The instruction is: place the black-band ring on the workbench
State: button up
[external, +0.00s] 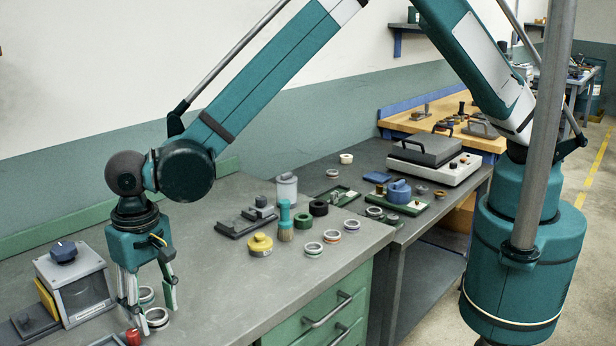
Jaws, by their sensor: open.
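My gripper (150,316) points down at the lower left of the external view, low over the near grey bench, its fingers open. Two grey rings are by its fingers: a front ring (156,319) between or just behind the fingertips, and a rear ring (145,295), partly hidden by a finger. The front ring seems to have a dark band, but it is too small to be sure it is the black-band ring. I cannot tell whether the fingers touch it. The near grey workbench top (225,300) has bare room right of the gripper.
A grey boxed machine (82,284) stands close left of my gripper, with a red knob (133,337) in front. Mid-bench are several rings (313,249), a yellow-topped pot (260,245) and a brush (285,222). A second grey bench (330,168) and wooden bench (455,120) lie behind.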

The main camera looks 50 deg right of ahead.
notch_tip(320, 180, up, 12)
dwell(0.6)
dwell(0.5)
dwell(0.5)
